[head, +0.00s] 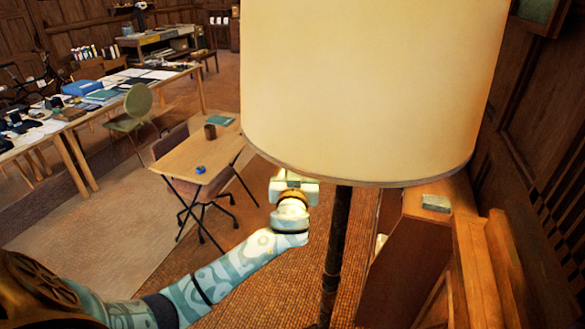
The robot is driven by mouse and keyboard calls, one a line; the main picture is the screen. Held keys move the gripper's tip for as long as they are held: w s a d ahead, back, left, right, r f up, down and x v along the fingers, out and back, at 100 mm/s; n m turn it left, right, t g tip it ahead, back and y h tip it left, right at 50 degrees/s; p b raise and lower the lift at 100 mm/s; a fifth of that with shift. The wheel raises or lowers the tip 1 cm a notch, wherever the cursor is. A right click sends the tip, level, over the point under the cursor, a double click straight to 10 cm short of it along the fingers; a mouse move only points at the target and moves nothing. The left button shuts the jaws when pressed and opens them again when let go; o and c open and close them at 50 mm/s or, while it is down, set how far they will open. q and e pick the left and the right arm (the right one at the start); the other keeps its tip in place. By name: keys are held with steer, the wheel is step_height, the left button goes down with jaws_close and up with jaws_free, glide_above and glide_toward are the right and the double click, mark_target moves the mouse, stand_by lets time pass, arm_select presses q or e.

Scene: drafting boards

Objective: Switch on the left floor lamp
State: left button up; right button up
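A floor lamp stands close in front of me, with a large cream shade (365,85) filling the upper middle of the head view. Its dark pole (336,255) runs down from the shade to the bottom edge. I cannot see a switch, and I cannot tell whether the lamp is lit. My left arm reaches in from the lower left. My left gripper (293,178) is just under the shade's lower left rim, left of the pole in the picture. Its fingertips are partly hidden and too small to judge. My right gripper is out of view.
A small folding table (198,160) with a brown cup (210,131) stands left of the lamp. A green chair (132,112) and a long cluttered table (60,125) are farther left. A wooden cabinet (410,255) stands close on the right.

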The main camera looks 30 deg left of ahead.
arm_select(q)
steer(key=shift+s+d, duration=0.25)
steer(key=shift+s, duration=0.1)
steer(key=v, duration=0.7)
steer(key=shift+s, duration=0.1)
